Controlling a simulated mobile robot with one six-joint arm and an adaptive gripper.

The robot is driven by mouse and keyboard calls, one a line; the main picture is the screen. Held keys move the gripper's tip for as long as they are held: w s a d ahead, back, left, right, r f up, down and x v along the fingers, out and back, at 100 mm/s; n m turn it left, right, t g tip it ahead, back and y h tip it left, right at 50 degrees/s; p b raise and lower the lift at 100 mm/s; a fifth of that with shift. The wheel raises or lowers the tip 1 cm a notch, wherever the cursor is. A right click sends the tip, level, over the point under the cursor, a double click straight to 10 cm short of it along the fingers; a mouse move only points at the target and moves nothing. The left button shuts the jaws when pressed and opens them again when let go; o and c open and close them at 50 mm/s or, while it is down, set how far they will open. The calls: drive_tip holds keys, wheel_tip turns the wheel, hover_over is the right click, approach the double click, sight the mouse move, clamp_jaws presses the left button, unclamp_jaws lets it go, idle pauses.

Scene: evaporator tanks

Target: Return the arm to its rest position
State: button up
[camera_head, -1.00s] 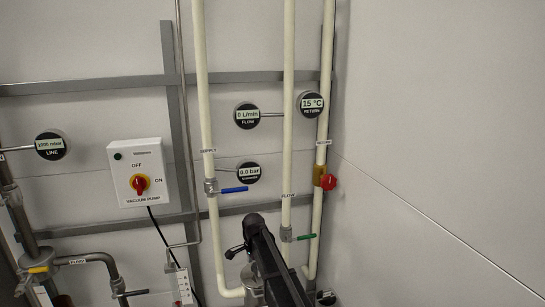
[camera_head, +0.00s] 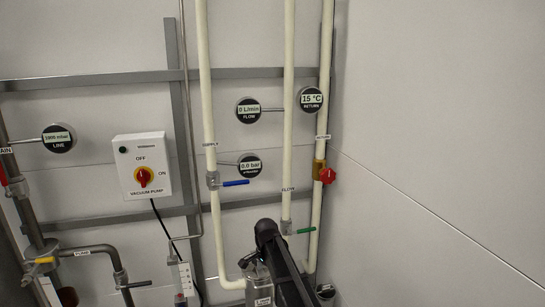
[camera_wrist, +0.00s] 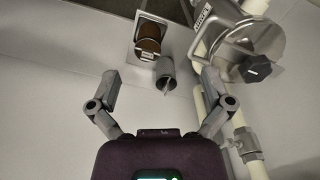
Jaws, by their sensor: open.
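My arm (camera_head: 280,262) shows at the bottom centre of the head view, in front of the lower ends of the cream pipes. In the wrist view my gripper (camera_wrist: 158,85) has its two fingers spread wide apart with nothing held between them. Beyond the fingertips a grey cylindrical part (camera_wrist: 165,72) and a square wall plate with a brown round fitting (camera_wrist: 148,38) show. The gripper's fingers cannot be made out in the head view.
Cream pipes (camera_head: 288,130) carry a blue-handled valve (camera_head: 235,183), a green-handled valve (camera_head: 305,230) and a red knob (camera_head: 327,175). A vacuum pump switch box (camera_head: 142,165) is at left. In the wrist view a metal housing with a black knob (camera_wrist: 257,68) is close at right. The right wall (camera_head: 440,130) is bare.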

drive_tip(key=s+d+f+n+b, duration=0.4)
drive_tip(key=s+d+n, duration=0.1)
drive_tip(key=s+d, duration=0.4)
drive_tip(key=s+d+f+n+b, duration=0.4)
drive_tip(key=s+d, duration=0.6)
drive_tip(key=s, duration=0.3)
drive_tip(key=shift+s+f+n, duration=0.35)
drive_tip(key=shift+n, duration=0.25)
